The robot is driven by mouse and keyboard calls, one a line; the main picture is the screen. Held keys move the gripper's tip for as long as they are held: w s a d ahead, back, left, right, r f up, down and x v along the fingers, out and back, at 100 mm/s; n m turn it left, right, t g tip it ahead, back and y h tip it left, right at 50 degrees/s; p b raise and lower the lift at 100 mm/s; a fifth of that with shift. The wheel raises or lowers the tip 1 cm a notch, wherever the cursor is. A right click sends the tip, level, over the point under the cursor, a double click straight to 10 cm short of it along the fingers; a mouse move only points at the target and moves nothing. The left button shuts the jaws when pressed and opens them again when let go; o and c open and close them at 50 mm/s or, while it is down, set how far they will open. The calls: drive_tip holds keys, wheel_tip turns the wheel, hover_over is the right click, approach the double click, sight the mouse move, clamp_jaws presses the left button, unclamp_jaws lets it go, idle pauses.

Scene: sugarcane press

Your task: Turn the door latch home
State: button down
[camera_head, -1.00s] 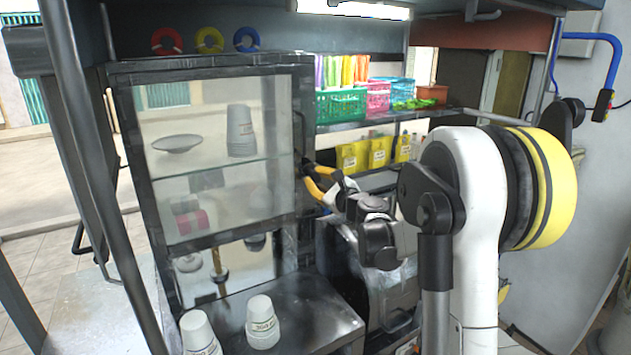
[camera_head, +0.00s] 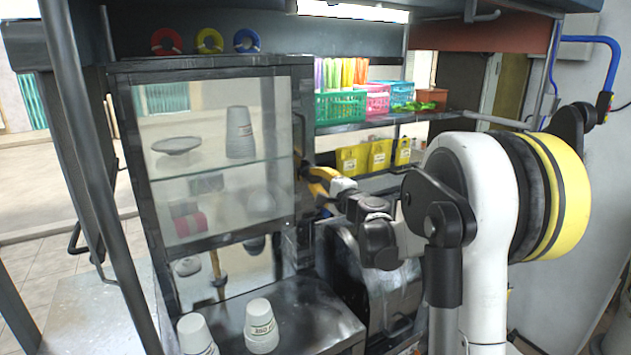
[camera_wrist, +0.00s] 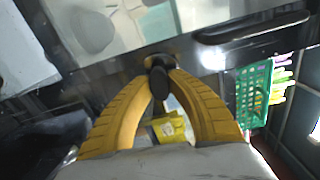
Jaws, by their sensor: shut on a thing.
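The black door latch (camera_wrist: 158,76) shows in the wrist view at the dark door frame. My gripper (camera_wrist: 158,88) has its two yellow fingers closed around the latch's dark knob. In the head view my gripper (camera_head: 312,178) is at the right edge of the glass cabinet door (camera_head: 215,165), partly hidden by my arm. The latch itself is too small and covered to make out there. The cabinet door looks closed against its frame. A dark door handle (camera_wrist: 250,27) lies to the right of the latch in the wrist view.
White cups (camera_head: 261,325) stand on the dark ledge below the cabinet. A green basket (camera_head: 340,106) and yellow packets (camera_head: 380,155) sit on shelves right of the door. A dark rounded machine (camera_head: 385,280) stands below my arm. A post (camera_head: 110,190) is at left.

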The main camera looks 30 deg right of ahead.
drive_tip(key=shift+n, duration=0.5)
drive_tip(key=c, duration=1.2)
unclamp_jaws()
drive_tip(key=shift+c, duration=0.2)
drive_tip(key=shift+s, duration=0.1)
drive_tip(key=s, duration=1.1)
drive_tip(key=shift+s+d, duration=0.2)
drive_tip(key=shift+s, duration=0.2)
